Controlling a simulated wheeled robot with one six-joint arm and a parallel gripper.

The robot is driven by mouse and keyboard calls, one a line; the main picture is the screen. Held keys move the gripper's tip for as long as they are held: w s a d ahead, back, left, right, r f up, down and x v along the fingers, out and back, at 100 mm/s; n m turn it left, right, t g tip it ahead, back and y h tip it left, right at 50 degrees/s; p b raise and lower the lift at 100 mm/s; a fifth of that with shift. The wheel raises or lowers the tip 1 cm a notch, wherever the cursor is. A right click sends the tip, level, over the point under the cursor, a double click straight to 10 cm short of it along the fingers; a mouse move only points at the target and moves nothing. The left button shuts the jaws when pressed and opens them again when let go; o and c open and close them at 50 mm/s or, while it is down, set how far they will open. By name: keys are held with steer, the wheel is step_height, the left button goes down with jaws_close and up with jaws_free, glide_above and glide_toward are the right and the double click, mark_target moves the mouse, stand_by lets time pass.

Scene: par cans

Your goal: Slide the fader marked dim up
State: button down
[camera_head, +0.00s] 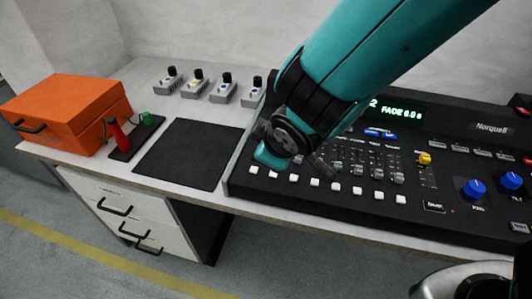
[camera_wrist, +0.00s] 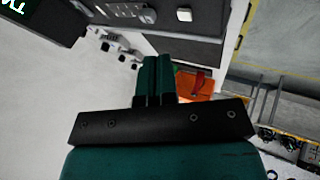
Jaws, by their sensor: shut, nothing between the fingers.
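The black lighting console (camera_head: 330,205) fills the right half of the table in the head view. Its small grey fader caps (camera_head: 375,173) stand in a row above the white buttons, and one yellow cap (camera_head: 424,159) stands farther right. The labels are too small to read, so I cannot tell which fader is marked dim. My arm covers the console's left part and may hide some faders. My gripper (camera_wrist: 157,58) shows in the wrist view with its two teal fingers together and nothing between them. It touches no fader that I can see.
An orange case (camera_head: 70,110) and a stand with a red handle (camera_head: 117,135) are at the left. A dark mat (camera_head: 190,155) lies beside the console. Several small grey knob boxes (camera_head: 222,94) line the back. Blue knobs (camera_head: 474,189) rise at the console's right.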

steer(key=x, duration=0.9)
steer(key=shift+w+d, duration=0.1)
steer(key=w+d, duration=0.1)
steer(key=w, duration=0.1)
steer(key=w+d, duration=0.1)
steer(key=w, duration=0.2)
steer(key=w+d, duration=0.1)
steer(key=w, duration=0.2)
steer(key=shift+w+r, duration=0.1)
steer(key=p+v, duration=0.6)
steer(key=v, duration=0.4)
